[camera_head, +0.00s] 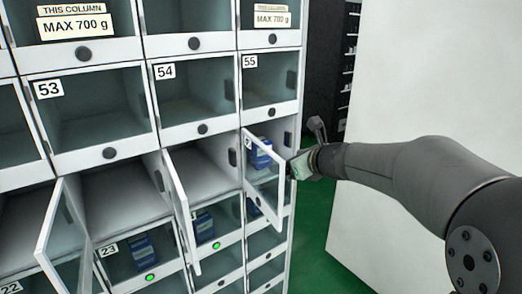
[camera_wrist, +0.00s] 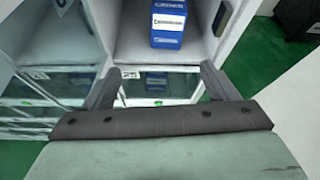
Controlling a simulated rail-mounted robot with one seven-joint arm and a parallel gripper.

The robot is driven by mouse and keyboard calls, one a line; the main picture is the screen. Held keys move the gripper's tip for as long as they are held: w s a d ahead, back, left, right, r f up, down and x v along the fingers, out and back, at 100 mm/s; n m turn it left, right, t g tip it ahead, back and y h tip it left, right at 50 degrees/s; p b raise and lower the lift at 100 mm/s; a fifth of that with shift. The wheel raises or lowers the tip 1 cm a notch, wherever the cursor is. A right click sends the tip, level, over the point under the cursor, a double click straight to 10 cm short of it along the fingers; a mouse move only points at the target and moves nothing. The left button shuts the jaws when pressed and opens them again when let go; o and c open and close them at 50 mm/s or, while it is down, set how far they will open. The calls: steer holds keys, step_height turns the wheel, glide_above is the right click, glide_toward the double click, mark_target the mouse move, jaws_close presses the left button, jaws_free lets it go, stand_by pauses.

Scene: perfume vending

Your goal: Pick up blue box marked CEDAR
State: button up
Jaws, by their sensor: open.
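A blue box (camera_wrist: 168,24) with a white label stands in an open compartment, at the top centre of the wrist view. Its lettering is too small for me to read. In the head view a blue box (camera_head: 259,153) shows through the clear door of the open compartment below number 55. My gripper (camera_head: 302,163) is just right of that door. In the wrist view my gripper (camera_wrist: 160,84) is open and empty, its two fingers spread below the box and apart from it.
Open doors swing outward from the middle row: one at left (camera_head: 57,240), one at centre (camera_head: 181,210) and one at right (camera_head: 264,178) near my gripper. More blue boxes sit in lower compartments, including one behind door 23 (camera_head: 143,252). A white panel (camera_head: 430,80) stands at right.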

steer(key=w+a+f, duration=0.1)
steer(key=w+a, duration=0.1)
steer(key=w, duration=0.1)
steer(key=w+a+f+m, duration=0.1)
steer(key=w+a, duration=0.1)
steer(key=w, duration=0.2)
steer(key=w+a+f+m+p, duration=0.1)
steer(key=w+a, duration=0.1)
steer(key=w, duration=0.1)
steer(key=shift+w+a+f, duration=0.1)
steer(key=shift+w+f, duration=0.1)
steer(key=shift+f, duration=0.1)
steer(key=shift+p+x, duration=0.7)
steer(key=shift+x, duration=2.3)
steer(key=shift+s+f, duration=0.1)
steer(key=shift+c, duration=0.3)
steer(key=shift+t, duration=0.3)
steer(key=c, duration=1.1)
